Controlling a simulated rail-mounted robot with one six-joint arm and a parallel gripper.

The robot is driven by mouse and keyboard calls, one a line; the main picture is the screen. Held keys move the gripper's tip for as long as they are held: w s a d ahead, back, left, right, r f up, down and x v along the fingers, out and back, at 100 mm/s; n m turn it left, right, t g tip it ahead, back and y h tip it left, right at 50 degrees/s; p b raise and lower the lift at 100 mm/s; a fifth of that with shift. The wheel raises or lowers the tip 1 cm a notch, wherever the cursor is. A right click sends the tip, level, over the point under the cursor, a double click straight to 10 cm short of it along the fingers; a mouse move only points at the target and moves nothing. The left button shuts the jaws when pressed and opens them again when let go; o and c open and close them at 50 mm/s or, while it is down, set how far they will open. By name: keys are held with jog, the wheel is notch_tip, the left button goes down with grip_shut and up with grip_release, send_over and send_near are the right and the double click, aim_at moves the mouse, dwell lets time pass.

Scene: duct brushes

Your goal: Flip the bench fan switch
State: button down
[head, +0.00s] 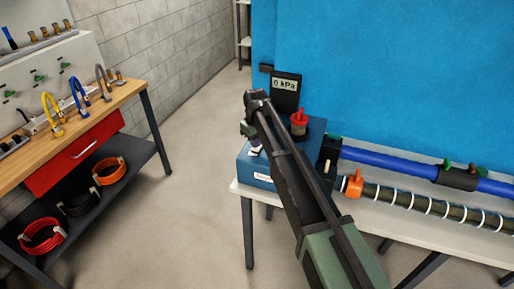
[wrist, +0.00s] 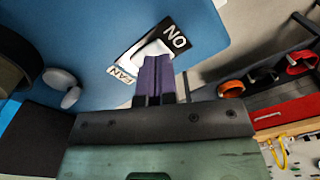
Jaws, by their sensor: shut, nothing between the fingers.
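The fan switch is a white rocker (wrist: 150,50) on a dark plate, with ON and FAN labels that show rotated in the wrist view. It sits on the top face of a blue box (wrist: 95,25); the box also shows on the bench in the head view (head: 256,177). My gripper (wrist: 156,60) has its purple fingers together, with nothing between them. The fingertips are over the near part of the rocker and hide some of it. I cannot tell whether they touch it. In the head view my arm hides much of the switch area.
A gauge reading 0 kPa (head: 286,88) and a red-topped part (head: 299,122) stand by the box. Blue pipe (head: 385,162) and ringed duct (head: 430,204) lie on the white bench (head: 450,245). A wooden workbench (head: 72,125) stands left, across open floor (head: 190,190).

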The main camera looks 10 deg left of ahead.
jog(key=shift+f+b, duration=0.8)
jog(key=shift+f, duration=0.05)
dwell(0.3)
notch_tip(320, 180, up, 7)
jog(key=p, duration=0.7)
jog(key=shift+r, duration=0.15)
jog(key=shift+s+d+m, duration=0.1)
jog(key=shift+s+m, duration=0.1)
jog(key=shift+m, duration=0.2)
jog(key=s+d+m, duration=0.9)
jog(key=s+d, duration=1.8)
jog(key=d, duration=0.3)
jog(key=shift+f, duration=0.35)
